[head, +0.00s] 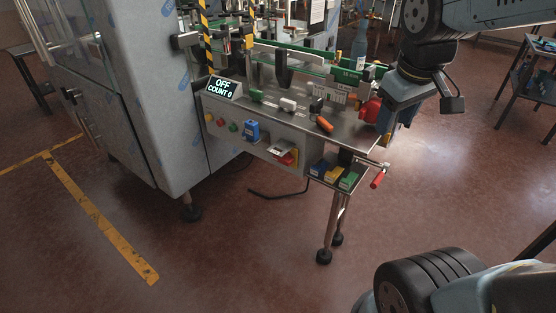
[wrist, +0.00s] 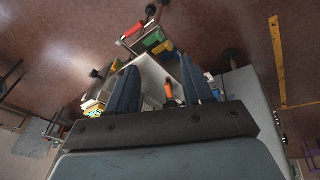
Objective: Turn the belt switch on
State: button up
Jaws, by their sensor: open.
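The machine's control panel (head: 235,137) shows in the head view, with a display (head: 221,89) reading "OFF COUNT 0". Its front carries small coloured buttons (head: 221,122), a blue box (head: 252,130) and a red and yellow control (head: 287,157). I cannot tell which one is the belt switch. On the top plate lie a green, a white and an orange-handled (head: 325,125) control. My gripper (head: 394,116) is over the right end of the plate, far right of the display. In the wrist view my gripper (wrist: 159,66) is open and empty; an orange piece (wrist: 169,91) shows between its fingers.
A red-handled crank (head: 378,180) sticks out at the table's right end, beside blue, yellow and green bins (head: 350,180). A bottle (head: 359,48) stands on the green-railed conveyor behind. Open floor (head: 240,250) lies in front of the panel.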

jog(key=w+a+f+n+g+h, duration=0.3)
jog(key=w+a+f+n+h, duration=0.1)
jog(key=w+f+n, duration=0.55)
jog(key=n+t+h, duration=0.6)
jog(key=n+t, duration=0.8)
jog(key=n, duration=1.8)
send_near(280, 161)
jog(key=x, duration=1)
jog(key=shift+f, duration=0.1)
jog(key=shift+c, duration=0.4)
